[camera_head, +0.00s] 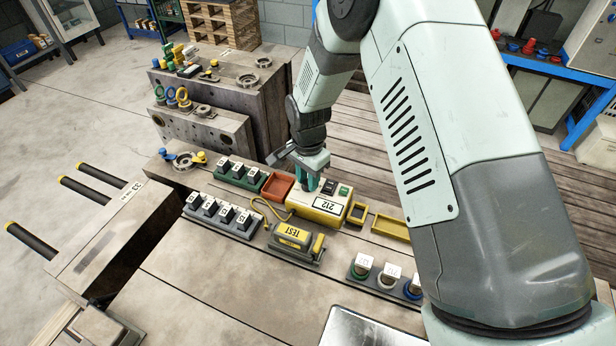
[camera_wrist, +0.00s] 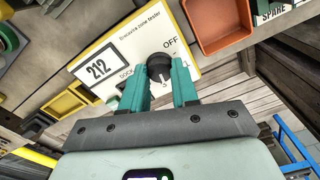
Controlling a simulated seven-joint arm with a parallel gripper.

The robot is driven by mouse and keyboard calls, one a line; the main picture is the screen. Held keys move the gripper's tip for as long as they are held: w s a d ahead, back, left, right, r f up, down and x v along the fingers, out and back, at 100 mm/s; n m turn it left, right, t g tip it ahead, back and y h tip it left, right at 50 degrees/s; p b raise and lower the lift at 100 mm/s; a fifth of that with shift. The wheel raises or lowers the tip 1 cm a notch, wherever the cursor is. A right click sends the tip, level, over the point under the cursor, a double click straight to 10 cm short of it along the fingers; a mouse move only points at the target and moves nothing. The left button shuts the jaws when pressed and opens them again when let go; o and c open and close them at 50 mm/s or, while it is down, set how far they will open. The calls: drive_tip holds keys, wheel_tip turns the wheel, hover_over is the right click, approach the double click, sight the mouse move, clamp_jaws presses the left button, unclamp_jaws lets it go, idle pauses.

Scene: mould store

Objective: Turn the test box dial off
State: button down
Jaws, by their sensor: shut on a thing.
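The test box (camera_head: 316,204) is a cream box with a yellow base and a 212 label, standing on the bench top. In the wrist view its white face (camera_wrist: 110,45) carries the black round dial (camera_wrist: 158,66) with a white mark and the word OFF printed beside it. The mark seems turned away from OFF, though the exact setting is hard to read. My gripper (camera_head: 308,184) comes down from above onto the box. In the wrist view its green fingers (camera_wrist: 161,82) are shut on the dial, one on each side. In the head view the fingers hide the dial.
A red-orange tray (camera_head: 278,188) and a green rack (camera_head: 240,178) stand left of the box. A grey rack (camera_head: 222,217) and a yellow TEST unit (camera_head: 293,238) with a cable lie in front. Small yellow trays (camera_head: 390,228) stand to the right.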

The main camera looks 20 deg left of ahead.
drive_tip(key=n, duration=1)
drive_tip(key=shift+n, duration=0.4)
drive_tip(key=n, duration=0.5)
drive_tip(key=shift+n, duration=0.3)
drive_tip(key=n, duration=0.5)
drive_tip(key=shift+n, duration=0.4)
drive_tip(key=c, duration=0.8)
unclamp_jaws()
drive_tip(key=shift+c, duration=0.2)
